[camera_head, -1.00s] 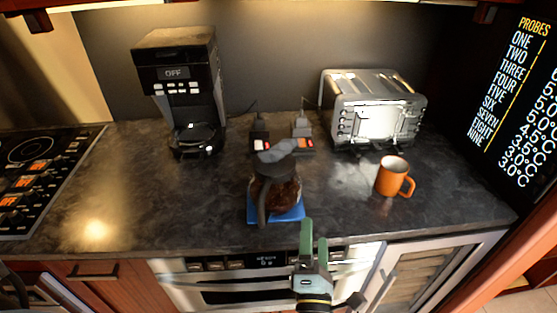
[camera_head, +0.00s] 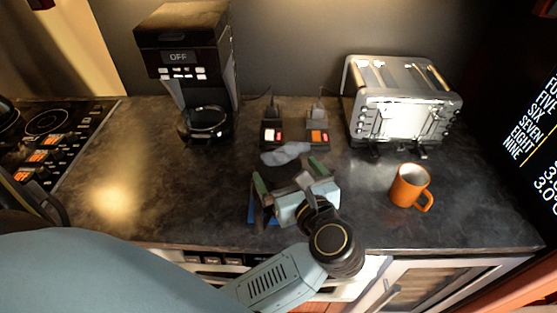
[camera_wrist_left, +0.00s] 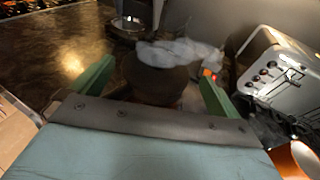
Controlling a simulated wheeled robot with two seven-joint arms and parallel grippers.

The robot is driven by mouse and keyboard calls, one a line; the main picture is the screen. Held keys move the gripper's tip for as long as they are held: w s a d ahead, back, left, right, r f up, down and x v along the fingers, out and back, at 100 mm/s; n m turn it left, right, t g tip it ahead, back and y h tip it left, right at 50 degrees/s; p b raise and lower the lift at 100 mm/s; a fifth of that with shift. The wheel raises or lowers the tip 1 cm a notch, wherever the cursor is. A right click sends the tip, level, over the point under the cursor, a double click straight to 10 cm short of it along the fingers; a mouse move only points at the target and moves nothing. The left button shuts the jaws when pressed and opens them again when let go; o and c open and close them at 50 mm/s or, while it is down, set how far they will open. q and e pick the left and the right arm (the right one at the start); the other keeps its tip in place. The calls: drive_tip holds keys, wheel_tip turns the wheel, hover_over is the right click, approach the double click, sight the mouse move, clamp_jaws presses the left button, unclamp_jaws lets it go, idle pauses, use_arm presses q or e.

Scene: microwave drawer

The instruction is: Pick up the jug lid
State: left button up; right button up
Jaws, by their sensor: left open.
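The grey jug lid (camera_head: 285,153) shows at the top of the dark jug, just beyond my left gripper. In the left wrist view the lid (camera_wrist_left: 180,52) lies across the jug's far top edge; I cannot tell how it is seated. The dark jug (camera_wrist_left: 155,85) is mostly hidden by the gripper in the head view. My left gripper (camera_head: 289,173) is open, with its green fingers on either side of the jug, below the lid. In the wrist view the open fingers (camera_wrist_left: 155,82) flank the jug, and contact cannot be told. My right gripper is not in view.
A blue scale (camera_head: 262,217) is partly hidden under the jug. A coffee maker (camera_head: 185,55) stands back left and a toaster (camera_head: 405,100) back right. An orange mug (camera_head: 410,187) stands to the right. Two small dark devices (camera_head: 295,132) sit behind the lid.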

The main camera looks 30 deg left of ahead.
sight(280, 163)
use_arm(q)
drive_tip(key=shift+w+a, duration=0.15)
drive_tip(key=shift+a, duration=0.1)
drive_tip(key=shift+w+a+p, duration=0.2)
drive_tip(key=shift+a+p, duration=0.1)
drive_tip(key=shift+a, duration=0.05)
drive_tip(key=p+x, duration=0.1)
drive_tip(key=x, duration=0.2)
drive_tip(key=shift+w+a, duration=0.15)
drive_tip(key=shift+a, duration=0.1)
drive_tip(key=shift+w+a+f, duration=0.15)
drive_tip(key=shift+a+f, duration=0.1)
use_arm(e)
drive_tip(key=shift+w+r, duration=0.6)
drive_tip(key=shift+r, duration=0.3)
use_arm(q)
drive_tip(key=shift+c, duration=0.3)
drive_tip(key=c, duration=0.6)
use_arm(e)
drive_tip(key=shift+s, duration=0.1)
